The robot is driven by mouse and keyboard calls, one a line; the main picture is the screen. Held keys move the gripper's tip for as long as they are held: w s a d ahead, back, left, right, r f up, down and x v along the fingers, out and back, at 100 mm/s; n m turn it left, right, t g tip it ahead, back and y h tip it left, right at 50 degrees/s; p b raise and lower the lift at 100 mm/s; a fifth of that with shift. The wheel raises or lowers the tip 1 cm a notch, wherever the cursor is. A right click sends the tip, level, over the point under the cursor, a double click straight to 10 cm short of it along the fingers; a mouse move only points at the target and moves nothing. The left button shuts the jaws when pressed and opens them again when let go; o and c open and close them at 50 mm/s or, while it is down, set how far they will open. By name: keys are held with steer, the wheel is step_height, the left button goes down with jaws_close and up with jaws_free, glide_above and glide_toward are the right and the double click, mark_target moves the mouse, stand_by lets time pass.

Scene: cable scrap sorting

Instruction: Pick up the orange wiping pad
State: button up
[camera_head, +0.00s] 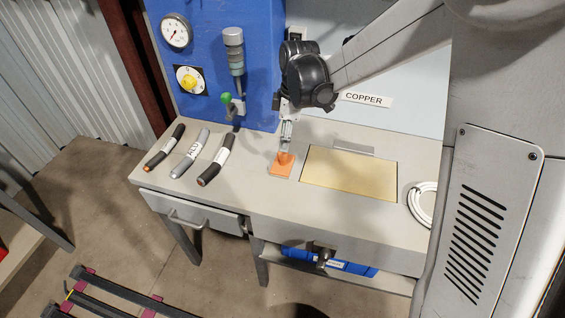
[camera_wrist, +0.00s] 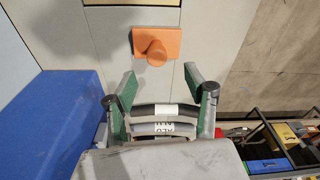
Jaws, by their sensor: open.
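The orange wiping pad (camera_head: 280,172) lies flat on the grey workbench (camera_head: 240,197), left of the pale yellow panel. It is a small flat block with a round raised knob on top. It also shows in the wrist view (camera_wrist: 171,34), beyond the fingertips. My gripper (camera_head: 287,143) points down just above and behind the pad's knob. In the wrist view my gripper (camera_wrist: 160,70) has its two green-lined fingers spread wide with nothing between the tips. The pad appears ahead of that gap, its knob roughly centred on it. Exact height above the knob is unclear.
Three cable pieces (camera_head: 190,155) lie on the bench at left. A blue panel (camera_head: 205,60) with a gauge, knob and green-tipped lever stands behind them. The yellow panel (camera_head: 348,174), a white cable coil (camera_head: 423,205) and a COPPER sign (camera_head: 368,99) are at right.

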mark_target(283, 160)
steer(key=shift+w+a+f, duration=0.15)
steer(key=shift+f, duration=1.7)
steer(key=shift+w+a+f, duration=0.15)
steer(key=shift+f, duration=1.65)
jaws_close()
